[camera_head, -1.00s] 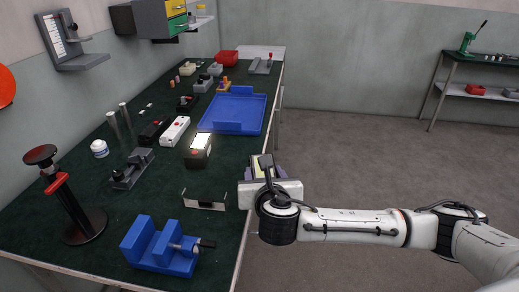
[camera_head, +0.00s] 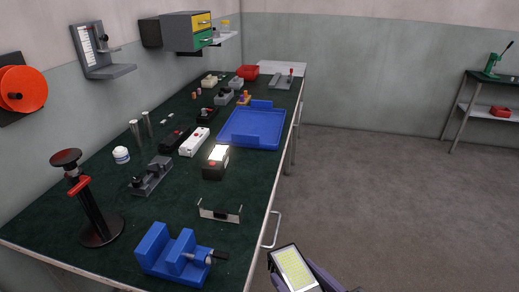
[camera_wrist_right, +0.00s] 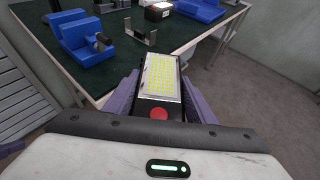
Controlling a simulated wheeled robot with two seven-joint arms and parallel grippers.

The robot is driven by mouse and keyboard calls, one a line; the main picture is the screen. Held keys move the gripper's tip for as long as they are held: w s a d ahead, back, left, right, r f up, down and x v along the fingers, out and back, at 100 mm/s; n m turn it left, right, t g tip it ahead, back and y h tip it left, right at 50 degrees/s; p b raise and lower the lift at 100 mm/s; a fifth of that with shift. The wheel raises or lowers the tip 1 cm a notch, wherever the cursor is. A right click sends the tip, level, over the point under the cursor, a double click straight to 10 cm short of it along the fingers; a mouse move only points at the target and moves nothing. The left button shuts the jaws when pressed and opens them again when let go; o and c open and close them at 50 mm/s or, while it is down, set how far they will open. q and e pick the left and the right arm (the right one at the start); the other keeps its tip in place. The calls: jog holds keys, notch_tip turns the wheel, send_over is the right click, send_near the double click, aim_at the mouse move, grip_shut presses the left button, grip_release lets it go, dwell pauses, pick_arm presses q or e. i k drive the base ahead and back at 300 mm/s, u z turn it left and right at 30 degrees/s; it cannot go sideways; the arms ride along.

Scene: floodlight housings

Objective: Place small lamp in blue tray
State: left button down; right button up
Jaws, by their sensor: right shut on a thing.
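A small lamp with a lit yellow LED panel (camera_head: 293,268) is at the bottom of the head view, off the table's front right edge. It also shows in the right wrist view (camera_wrist_right: 160,78), with a red button (camera_wrist_right: 158,113) on its near end. My right gripper (camera_wrist_right: 158,95) is shut on it, a purple finger on each side; in the head view only part of this gripper (camera_head: 324,278) shows. The blue tray (camera_head: 252,128) lies flat on the table farther back and looks empty. My left gripper is not in view.
A blue vise (camera_head: 172,252) and a metal bracket (camera_head: 220,212) stand near the table's front. A second dark lamp (camera_head: 216,162) with a lit face stands before the tray. Open floor (camera_head: 390,200) lies right of the table.

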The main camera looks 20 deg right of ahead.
aim_at(242, 125)
jog(key=z, duration=2.05)
jog(key=i, duration=2.65)
jog(key=u, duration=3.75)
jog(key=i, duration=0.5)
jog(key=z, duration=0.05)
